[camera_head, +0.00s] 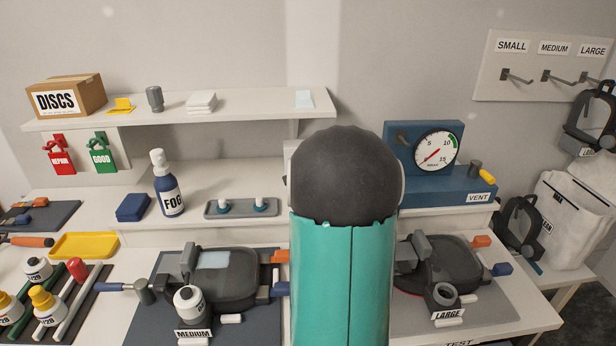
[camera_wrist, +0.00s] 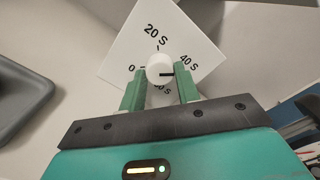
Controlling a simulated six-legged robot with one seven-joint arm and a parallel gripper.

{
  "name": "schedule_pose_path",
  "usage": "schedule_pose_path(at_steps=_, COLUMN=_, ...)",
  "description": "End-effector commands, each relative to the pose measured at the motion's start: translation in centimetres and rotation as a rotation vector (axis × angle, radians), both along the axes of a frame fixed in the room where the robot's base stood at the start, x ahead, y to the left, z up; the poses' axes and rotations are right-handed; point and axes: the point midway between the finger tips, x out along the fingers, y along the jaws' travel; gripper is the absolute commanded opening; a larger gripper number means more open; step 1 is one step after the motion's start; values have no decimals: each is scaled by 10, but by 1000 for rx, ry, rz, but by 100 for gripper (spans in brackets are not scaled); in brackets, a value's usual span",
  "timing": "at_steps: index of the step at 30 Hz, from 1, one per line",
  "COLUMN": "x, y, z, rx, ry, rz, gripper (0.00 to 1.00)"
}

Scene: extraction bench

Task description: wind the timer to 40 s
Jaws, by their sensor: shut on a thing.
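The timer (camera_wrist: 135,46) shows in the wrist view as a white square plate, tilted in the picture, marked 0, 20 S, 40 S and 60 S. Its round white knob (camera_wrist: 158,66) is in the middle. The knob's short dark pointer line points right, roughly toward the 40 S side; the exact reading is too small to tell. My gripper (camera_wrist: 160,82) has its green fingers on either side of the knob and is shut on it. The fingers and knob partly cover the 60 S mark. In the head view my arm hides the timer's face and my fingers.
A blue gauge unit (camera_head: 398,140) stands right of my arm. A shelf (camera_head: 240,105) is at left, with a FOG bottle (camera_head: 168,186) and a grey tray (camera_head: 238,208) below. Masks lie on the MEDIUM mat (camera_head: 155,325) and LARGE mat (camera_head: 490,310) in front.

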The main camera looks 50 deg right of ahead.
Motion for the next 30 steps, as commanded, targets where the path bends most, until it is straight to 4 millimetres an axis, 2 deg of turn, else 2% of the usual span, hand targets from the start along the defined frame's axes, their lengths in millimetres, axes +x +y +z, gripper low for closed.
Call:
schedule_pose_path(at_steps=17, x=0, y=-1, z=2, rx=18, ry=-28, rz=-2, gripper=9)
schedule_pose_path(at_steps=18, x=-1, y=-1, z=2, rx=18, ry=-28, rz=-2, gripper=40)
schedule_pose_path(at_steps=20, x=0, y=-1, z=1, rx=19, ry=-27, rz=-2, gripper=52)
schedule_pose_path(at_steps=21, x=0, y=-1, z=1, rx=20, ry=-26, rz=-2, gripper=54)
schedule_pose_path(at_steps=30, x=0, y=0, z=0, rx=21, ry=-25, rz=-1, gripper=54)
